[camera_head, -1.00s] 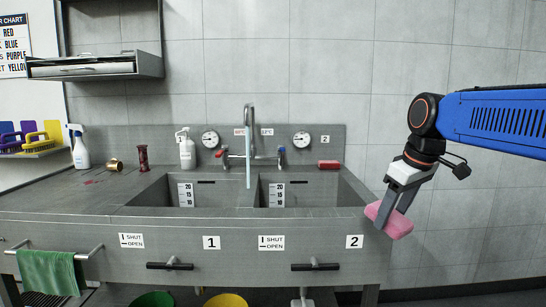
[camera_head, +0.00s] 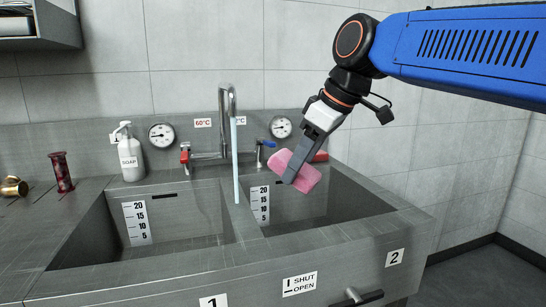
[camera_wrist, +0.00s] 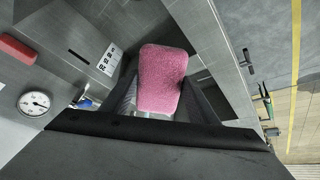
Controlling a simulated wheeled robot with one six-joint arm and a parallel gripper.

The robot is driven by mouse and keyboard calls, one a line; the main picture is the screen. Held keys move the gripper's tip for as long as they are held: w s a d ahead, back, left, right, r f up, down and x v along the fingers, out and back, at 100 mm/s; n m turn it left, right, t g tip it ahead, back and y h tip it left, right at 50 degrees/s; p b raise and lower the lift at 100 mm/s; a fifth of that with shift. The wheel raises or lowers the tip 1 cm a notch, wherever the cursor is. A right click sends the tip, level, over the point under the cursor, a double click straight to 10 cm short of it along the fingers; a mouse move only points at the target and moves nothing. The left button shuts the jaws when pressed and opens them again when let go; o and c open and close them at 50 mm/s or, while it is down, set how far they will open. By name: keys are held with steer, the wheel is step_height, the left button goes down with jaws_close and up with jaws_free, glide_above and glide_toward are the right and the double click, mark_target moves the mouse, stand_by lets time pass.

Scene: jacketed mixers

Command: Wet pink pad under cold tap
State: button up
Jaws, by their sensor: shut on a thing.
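The pink pad (camera_head: 306,177) is held tilted above the right basin (camera_head: 345,200), to the right of the running water and apart from it. My gripper (camera_head: 292,170) is shut on the pad; in the wrist view the pad (camera_wrist: 160,80) sits between the two fingers. The steel spout (camera_head: 231,100) lets a pale blue stream (camera_head: 237,165) fall near the divider between the basins. The blue-handled tap (camera_head: 266,143) is right of the spout, and the red-handled tap (camera_head: 185,156) is left. A 60°C label is on the left; the right label is partly hidden.
A red block (camera_head: 321,156) lies on the back ledge, partly behind my gripper. A soap bottle (camera_head: 130,155) stands left of the taps, with two gauges (camera_head: 161,136) on the wall. The left basin (camera_head: 180,225) is clear of objects.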

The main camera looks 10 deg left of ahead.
steer(key=shift+w+a, duration=0.1)
steer(key=shift+a, duration=0.3)
steer(key=w+a+f, duration=0.1)
steer(key=w+a, duration=0.1)
steer(key=a, duration=0.4)
steer(key=w+a+f, duration=0.1)
steer(key=w+a, duration=0.2)
steer(key=a, duration=0.3)
steer(key=shift+w+a+f, duration=0.2)
steer(key=shift+f, duration=0.15)
stand_by(0.3)
steer(key=shift+s, duration=0.1)
stand_by(0.3)
steer(key=s+d, duration=0.3)
steer(key=s, duration=0.4)
steer(key=shift+d, duration=0.3)
stand_by(0.4)
steer(key=shift+s+r, duration=0.1)
stand_by(1.2)
steer(key=s+d+r, duration=0.2)
steer(key=s+r, duration=0.1)
steer(key=s, duration=0.1)
steer(key=shift+s+d+r, duration=0.15)
steer(key=shift+r, duration=0.25)
stand_by(0.7)
